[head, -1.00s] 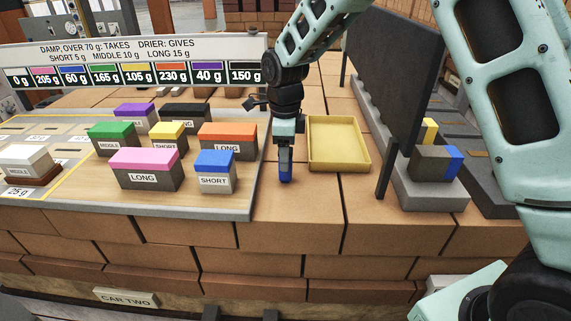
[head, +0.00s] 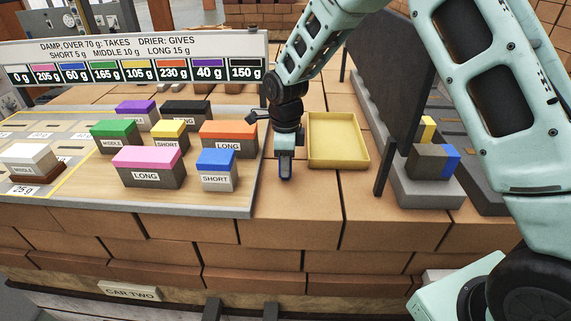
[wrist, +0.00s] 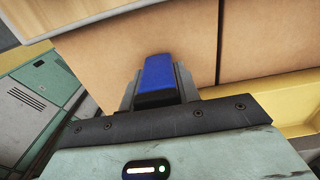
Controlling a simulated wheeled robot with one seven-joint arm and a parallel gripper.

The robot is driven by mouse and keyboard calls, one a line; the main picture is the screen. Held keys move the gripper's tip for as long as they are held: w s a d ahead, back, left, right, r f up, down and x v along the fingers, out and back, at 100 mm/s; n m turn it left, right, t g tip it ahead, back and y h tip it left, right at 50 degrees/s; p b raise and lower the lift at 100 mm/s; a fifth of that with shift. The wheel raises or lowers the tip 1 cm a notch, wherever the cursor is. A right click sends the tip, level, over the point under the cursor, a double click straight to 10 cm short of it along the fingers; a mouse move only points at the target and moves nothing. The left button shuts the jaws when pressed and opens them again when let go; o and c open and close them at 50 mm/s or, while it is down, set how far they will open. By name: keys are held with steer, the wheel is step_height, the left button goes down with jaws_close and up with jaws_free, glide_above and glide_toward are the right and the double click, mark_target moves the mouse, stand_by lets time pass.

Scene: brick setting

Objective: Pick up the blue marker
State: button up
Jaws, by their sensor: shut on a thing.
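The blue marker (wrist: 157,78) is a small blue block-like piece between the two grey fingers in the wrist view. My gripper (head: 285,168) is shut on it, pointing down over the brick top between the sample board and the yellow tray. The wrist view also shows the gripper (wrist: 157,88) close around the marker's sides. In the head view the fingers hide most of the marker, and only a dark bluish tip shows. I cannot tell whether its lower end touches the bricks.
A yellow tray (head: 366,138) lies just right of my gripper. The board (head: 110,200) on the left bears several coloured labelled blocks, the blue SHORT block (head: 217,170) nearest. A dark upright panel (head: 398,90) and a grey stand with a grey-and-blue block (head: 432,161) are at right.

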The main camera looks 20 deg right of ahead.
step_height(320, 180, up, 10)
steer(key=b, duration=0.3)
